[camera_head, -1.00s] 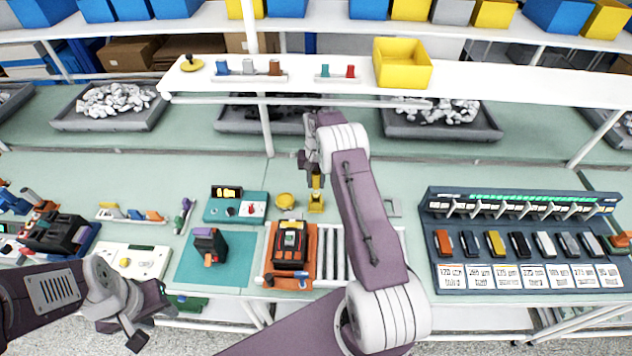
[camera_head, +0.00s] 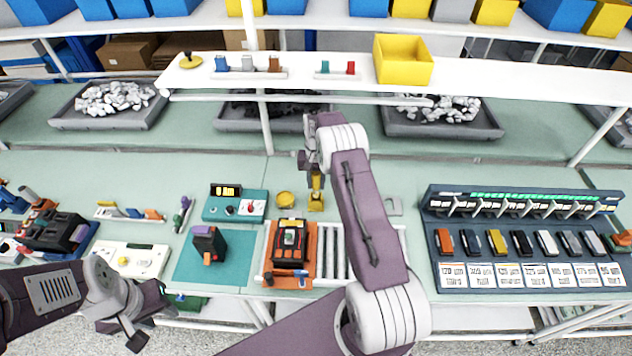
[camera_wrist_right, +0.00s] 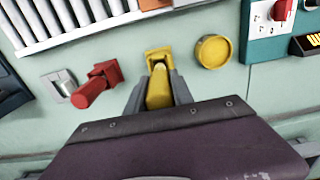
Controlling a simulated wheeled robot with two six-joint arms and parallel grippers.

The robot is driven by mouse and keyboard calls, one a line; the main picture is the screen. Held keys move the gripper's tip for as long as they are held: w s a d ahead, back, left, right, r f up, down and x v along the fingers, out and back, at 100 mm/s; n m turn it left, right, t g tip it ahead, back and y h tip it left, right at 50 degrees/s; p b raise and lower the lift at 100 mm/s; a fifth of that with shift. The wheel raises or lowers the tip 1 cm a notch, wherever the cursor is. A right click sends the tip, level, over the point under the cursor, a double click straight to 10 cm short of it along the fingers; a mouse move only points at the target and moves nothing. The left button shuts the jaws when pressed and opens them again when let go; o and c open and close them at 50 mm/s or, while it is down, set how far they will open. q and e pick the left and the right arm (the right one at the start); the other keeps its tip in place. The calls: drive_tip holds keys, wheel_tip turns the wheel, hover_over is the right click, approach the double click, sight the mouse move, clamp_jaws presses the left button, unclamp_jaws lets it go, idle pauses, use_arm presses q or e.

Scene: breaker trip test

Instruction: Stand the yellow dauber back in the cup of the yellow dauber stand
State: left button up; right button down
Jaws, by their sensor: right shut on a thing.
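The yellow dauber (camera_wrist_right: 158,92) is between the fingers of my right gripper (camera_head: 315,168), which is shut on it. In the head view the dauber (camera_head: 316,182) points down at the yellow dauber stand (camera_head: 316,204), its lower end meeting the stand. The stand also shows just beyond the dauber in the right wrist view (camera_wrist_right: 158,54). The fingers and dauber hide the cup, so I cannot tell how deep the tip sits. My left gripper (camera_head: 138,330) is low at the left, away from the stand; its fingers are unclear.
A round yellow pot (camera_head: 285,200) stands close left of the stand. In the wrist view a red dauber (camera_wrist_right: 92,88) leans close on the other side. An orange fixture with a breaker (camera_head: 290,245) is in front. A breaker rack (camera_head: 520,240) stands at right; a shelf (camera_head: 330,75) spans behind.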

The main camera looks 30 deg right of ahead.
sight(316, 173)
drive_tip(key=shift+f+b, duration=1.9)
drive_tip(key=shift+f, duration=0.55)
drive_tip(key=c, duration=1)
unclamp_jaws()
wheel_tip(316, 173, up, 8)
drive_tip(key=shift+r+b, duration=0.2)
drive_tip(key=shift+b, duration=0.9)
drive_tip(key=shift+r, duration=0.4)
